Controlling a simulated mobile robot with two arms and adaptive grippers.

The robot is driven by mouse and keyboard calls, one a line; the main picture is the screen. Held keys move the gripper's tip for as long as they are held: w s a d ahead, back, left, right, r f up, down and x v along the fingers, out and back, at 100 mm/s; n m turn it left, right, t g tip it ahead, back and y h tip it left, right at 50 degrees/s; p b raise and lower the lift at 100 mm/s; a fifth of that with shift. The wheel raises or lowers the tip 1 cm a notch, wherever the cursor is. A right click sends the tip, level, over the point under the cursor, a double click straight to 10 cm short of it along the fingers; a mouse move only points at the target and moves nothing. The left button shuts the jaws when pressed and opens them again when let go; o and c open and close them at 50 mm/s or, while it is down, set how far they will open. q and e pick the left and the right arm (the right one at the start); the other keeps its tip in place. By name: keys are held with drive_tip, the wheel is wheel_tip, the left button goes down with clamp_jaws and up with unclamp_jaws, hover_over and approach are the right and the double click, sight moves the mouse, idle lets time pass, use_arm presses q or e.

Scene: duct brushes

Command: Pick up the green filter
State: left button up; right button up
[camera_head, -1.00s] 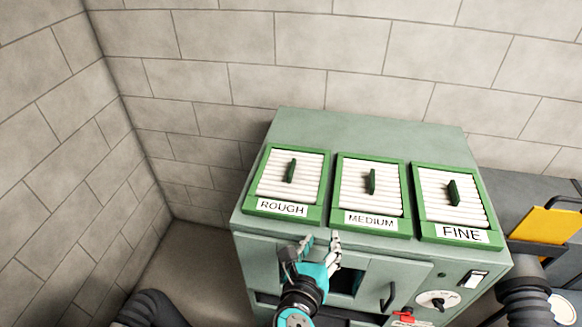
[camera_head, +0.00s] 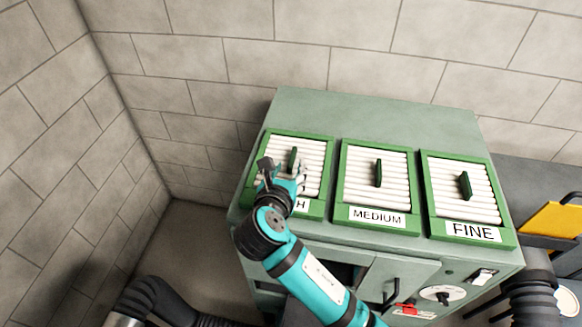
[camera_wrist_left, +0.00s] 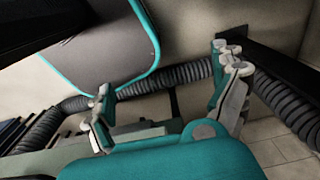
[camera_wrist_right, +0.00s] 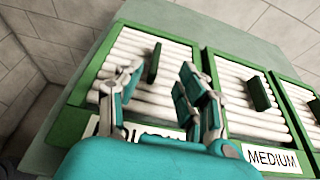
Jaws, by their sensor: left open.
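Three filters with green frames, white ribs and dark green handles lie on the sloped cabinet top: ROUGH (camera_head: 316,151), MEDIUM (camera_head: 395,177) and FINE (camera_head: 438,186). My right gripper (camera_head: 283,173) is over the lower part of the ROUGH filter and hides part of its label. In the right wrist view, the right gripper (camera_wrist_right: 160,82) is open, with its fingers on either side of the line to the ROUGH handle (camera_wrist_right: 154,62). The handle is just beyond the fingertips; I cannot tell if they touch it. My left gripper (camera_wrist_left: 165,72) is open and empty in the left wrist view.
The green cabinet (camera_head: 375,115) stands by the block wall. Its front has an opening, a door handle (camera_head: 390,292), a red switch (camera_head: 406,307) and a dial (camera_head: 442,294). A yellow item (camera_head: 551,219) is at the right. Ribbed black hoses (camera_wrist_left: 284,100) run near my left gripper.

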sight(290, 161)
drive_tip(key=shift+x, duration=0.8)
drive_tip(key=w+f+b, duration=0.2)
drive_tip(key=w+b, duration=0.1)
drive_tip(key=shift+f, duration=0.15)
drive_tip(key=shift+w+b, duration=0.3)
drive_tip(key=shift+b, duration=0.05)
use_arm(q)
drive_tip(key=f, duration=0.1)
drive_tip(key=w+f, duration=0.1)
drive_tip(key=f, duration=0.1)
drive_tip(key=shift+w+d+f, duration=0.2)
use_arm(e)
drive_tip(key=shift+r, duration=0.2)
drive_tip(key=shift+s+d, duration=0.1)
drive_tip(key=shift+s, duration=0.05)
drive_tip(key=shift+c, duration=0.7)
clamp_jaws()
use_arm(q)
drive_tip(key=shift+w+t, duration=0.3)
drive_tip(key=shift+w, duration=0.1)
